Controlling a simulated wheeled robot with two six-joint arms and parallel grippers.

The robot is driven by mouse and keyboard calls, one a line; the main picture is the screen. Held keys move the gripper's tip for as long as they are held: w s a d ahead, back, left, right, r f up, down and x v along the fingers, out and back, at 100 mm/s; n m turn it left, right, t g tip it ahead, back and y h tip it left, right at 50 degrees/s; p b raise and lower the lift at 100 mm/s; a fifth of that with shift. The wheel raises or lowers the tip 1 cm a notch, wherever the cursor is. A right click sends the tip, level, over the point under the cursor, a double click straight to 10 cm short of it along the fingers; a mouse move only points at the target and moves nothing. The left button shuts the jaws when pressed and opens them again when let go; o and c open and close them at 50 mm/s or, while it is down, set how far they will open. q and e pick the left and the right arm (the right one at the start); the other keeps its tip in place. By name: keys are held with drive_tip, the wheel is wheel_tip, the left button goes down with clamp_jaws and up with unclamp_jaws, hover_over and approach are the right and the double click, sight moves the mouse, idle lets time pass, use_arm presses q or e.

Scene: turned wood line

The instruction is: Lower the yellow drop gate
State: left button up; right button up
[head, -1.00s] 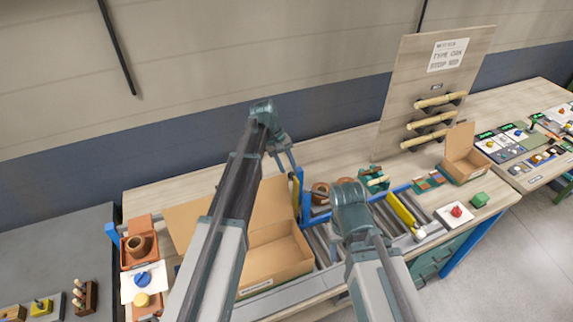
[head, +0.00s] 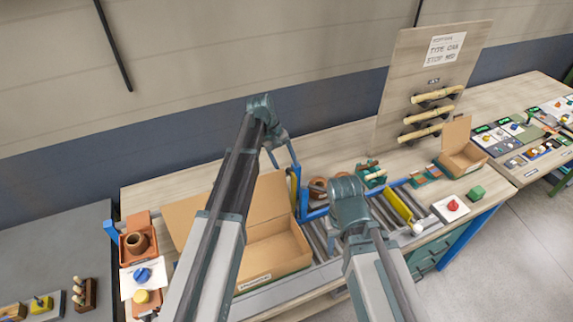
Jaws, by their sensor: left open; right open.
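A yellow bar (head: 398,205) lies slanting across the roller conveyor (head: 318,240), with a white knob (head: 417,229) at its near end. A second, narrow yellow piece (head: 293,190) stands beside a blue post (head: 304,203) at the box's right; I cannot tell which one is the drop gate. My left gripper (head: 287,163) is open and empty, pointing down above the narrow yellow piece. My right gripper (head: 343,236) is left of the slanting bar and apart from it, its fingers mostly hidden by my own arm.
An open cardboard box (head: 270,250) sits on the conveyor's left part. A wooden board (head: 425,85) with rods stands behind.

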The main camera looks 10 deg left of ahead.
use_arm(q)
drive_tip(key=s+p+v, duration=0.1)
drive_tip(key=p+v, duration=0.9)
drive_tip(key=v, duration=0.1)
drive_tip(key=shift+w+a+r, duration=0.15)
drive_tip(key=shift+w+r, duration=0.1)
drive_tip(key=shift+w, duration=0.25)
use_arm(e)
wheel_tip(320, 180, up, 11)
drive_tip(key=shift+f, duration=0.15)
